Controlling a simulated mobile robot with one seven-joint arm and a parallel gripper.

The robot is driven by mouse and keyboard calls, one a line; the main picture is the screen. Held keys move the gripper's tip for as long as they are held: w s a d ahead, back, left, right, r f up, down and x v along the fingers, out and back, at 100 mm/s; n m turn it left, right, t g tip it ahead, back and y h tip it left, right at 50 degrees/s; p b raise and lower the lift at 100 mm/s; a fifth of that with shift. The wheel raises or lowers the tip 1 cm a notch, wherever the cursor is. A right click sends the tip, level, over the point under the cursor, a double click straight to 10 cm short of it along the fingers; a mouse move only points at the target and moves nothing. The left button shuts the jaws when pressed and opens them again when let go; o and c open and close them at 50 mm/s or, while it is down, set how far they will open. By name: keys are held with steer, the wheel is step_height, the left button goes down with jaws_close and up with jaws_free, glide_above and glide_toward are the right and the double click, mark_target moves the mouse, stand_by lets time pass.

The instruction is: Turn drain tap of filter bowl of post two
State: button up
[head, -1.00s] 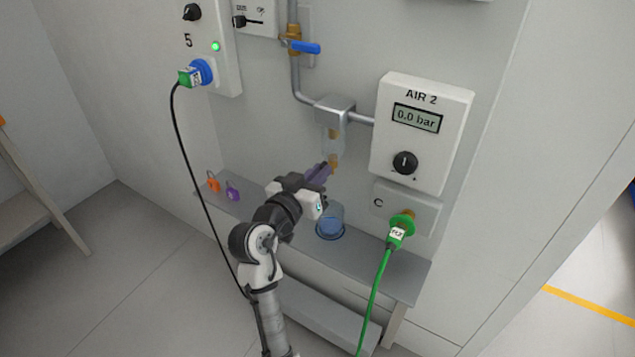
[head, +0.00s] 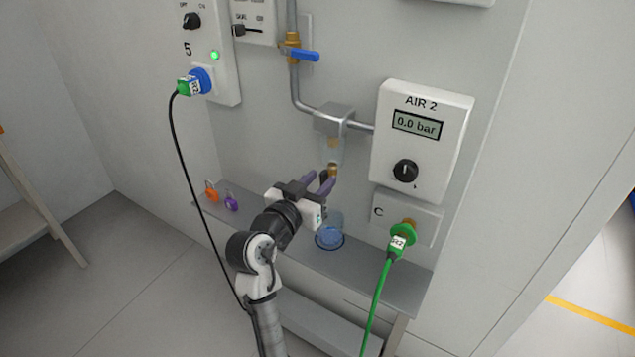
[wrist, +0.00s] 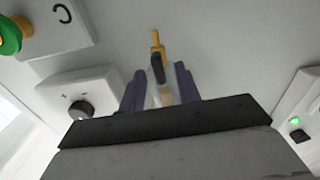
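The filter bowl (head: 332,151) of the AIR 2 post is a clear cup under a grey block on the pipe. Its brass drain tap (head: 333,170) hangs below, with a small black lever. In the wrist view the black lever (wrist: 157,68) and a brass outlet show just past and between my fingers. My gripper (head: 322,184) has two purple fingers standing apart at the tap. In the wrist view there is a gap on both sides of the tap, and I see no finger contact. The clear bowl shows partly between the fingers.
A blue-tinted cup (head: 330,236) stands on the grey shelf (head: 385,280) below the tap. The AIR 2 panel (head: 423,140) reads 0.0 bar at the right. A green plug with hose (head: 399,238) sits below it.

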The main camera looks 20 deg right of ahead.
steer(key=b+v, duration=0.1)
steer(key=v, duration=1.3)
steer(key=shift+b, duration=0.4)
steer(key=shift+d, duration=0.15)
